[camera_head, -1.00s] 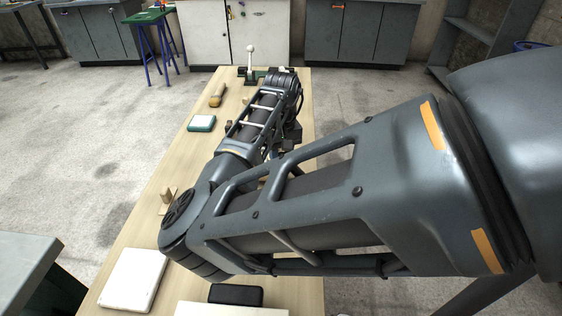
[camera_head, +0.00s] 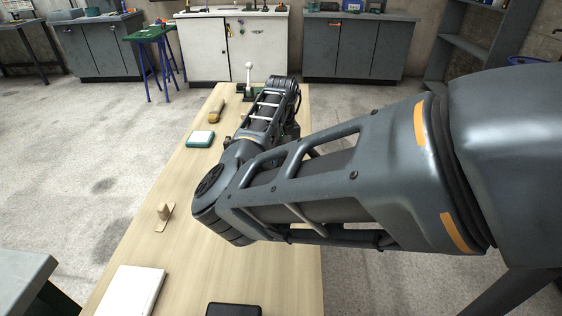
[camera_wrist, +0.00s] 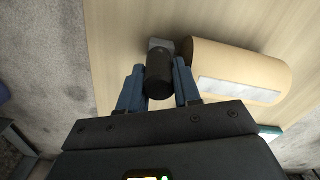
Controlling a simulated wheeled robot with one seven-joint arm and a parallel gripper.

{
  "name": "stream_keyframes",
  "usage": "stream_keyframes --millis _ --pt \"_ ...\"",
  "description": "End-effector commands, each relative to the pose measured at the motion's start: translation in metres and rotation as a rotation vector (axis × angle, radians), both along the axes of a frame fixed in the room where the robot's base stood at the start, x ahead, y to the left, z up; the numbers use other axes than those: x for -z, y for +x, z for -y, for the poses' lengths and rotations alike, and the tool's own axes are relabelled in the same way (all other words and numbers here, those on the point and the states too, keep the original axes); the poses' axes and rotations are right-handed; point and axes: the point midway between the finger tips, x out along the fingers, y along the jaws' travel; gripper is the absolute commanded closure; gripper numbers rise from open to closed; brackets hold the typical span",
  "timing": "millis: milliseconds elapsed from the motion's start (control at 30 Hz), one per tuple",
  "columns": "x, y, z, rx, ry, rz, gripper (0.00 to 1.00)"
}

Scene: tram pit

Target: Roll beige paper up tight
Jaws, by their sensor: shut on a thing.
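The beige paper (camera_wrist: 235,65) shows in the wrist view as a thick roll lying on the table, with a pale white panel along its side. My gripper (camera_wrist: 158,80) has its two blue fingers closed on a black cylindrical grip (camera_wrist: 158,74), just left of the roll. A small grey block (camera_wrist: 160,43) shows at the far end of this grip, close to the roll's left end; whether they touch is unclear.
The table's left middle is mostly clear.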

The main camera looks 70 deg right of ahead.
Motion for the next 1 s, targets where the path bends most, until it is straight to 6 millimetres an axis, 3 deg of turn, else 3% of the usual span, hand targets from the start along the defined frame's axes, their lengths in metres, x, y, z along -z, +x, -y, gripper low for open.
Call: stream_keyframes --millis 267,300,600,867,1000 --pt "-0.002 0.003 0.003 -0.002 -0.004 0.003 1.0" --pt "-0.002 0.003 0.003 -0.002 -0.004 0.003 0.65" --pt "-0.001 0.002 0.002 -0.001 -0.001 0.001 0.37" --pt "-0.001 0.002 0.002 -0.003 0.001 0.002 0.37" --pt "-0.014 0.003 0.002 -0.003 -0.002 0.003 0.37"
